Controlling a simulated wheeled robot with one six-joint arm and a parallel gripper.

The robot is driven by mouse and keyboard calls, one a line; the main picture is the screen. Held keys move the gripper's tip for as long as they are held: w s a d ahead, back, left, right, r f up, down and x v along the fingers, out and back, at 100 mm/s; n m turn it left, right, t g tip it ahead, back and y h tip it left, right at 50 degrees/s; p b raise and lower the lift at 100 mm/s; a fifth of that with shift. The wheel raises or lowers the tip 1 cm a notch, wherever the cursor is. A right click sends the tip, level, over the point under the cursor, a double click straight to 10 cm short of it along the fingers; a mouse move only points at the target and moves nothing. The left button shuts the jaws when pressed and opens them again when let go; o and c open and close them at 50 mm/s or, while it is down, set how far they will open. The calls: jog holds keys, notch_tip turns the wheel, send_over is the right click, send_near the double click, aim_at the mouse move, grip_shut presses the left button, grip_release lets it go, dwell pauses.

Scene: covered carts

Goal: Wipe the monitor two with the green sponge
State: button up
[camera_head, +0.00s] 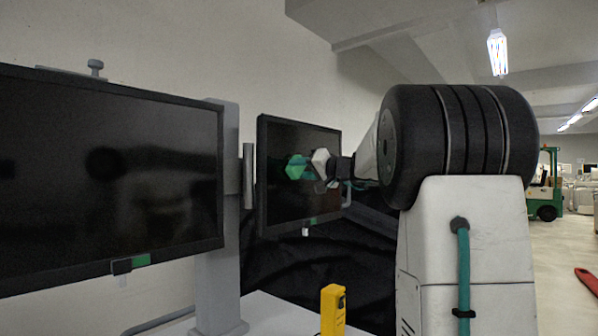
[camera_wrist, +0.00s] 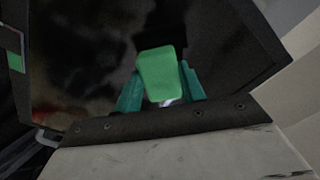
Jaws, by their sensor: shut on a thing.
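My gripper (camera_wrist: 162,88) is shut on the green sponge (camera_wrist: 160,72), with a teal finger on either side of it. In the head view the sponge (camera_head: 297,167) is in front of the dark screen of the right-hand monitor (camera_head: 285,205). A faint green reflection shows on that screen beside the sponge. I cannot tell whether the sponge touches the screen. The monitor's dark screen and frame (camera_wrist: 235,45) fill much of the wrist view behind the sponge. A larger monitor (camera_head: 110,170) is nearer on the left. No label shows which monitor is number two.
A grey post (camera_head: 218,270) stands between the two monitors. A yellow device (camera_head: 333,310) stands upright at the front. Dark covering cloth (camera_head: 290,265) hangs below the right monitor. A forklift (camera_head: 547,190) and a red object (camera_head: 587,281) are on the open floor at right.

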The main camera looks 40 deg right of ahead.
jog(key=w+d, duration=0.2)
jog(key=d, duration=1.3)
jog(key=shift+w+d, duration=0.25)
dwell(0.9)
jog(key=shift+s+d, duration=0.25)
jog(key=shift+s, duration=1.25)
jog(key=shift+s+d, duration=0.2)
jog(key=shift+s, duration=1.25)
jog(key=s, duration=0.3)
jog(key=shift+d, duration=0.2)
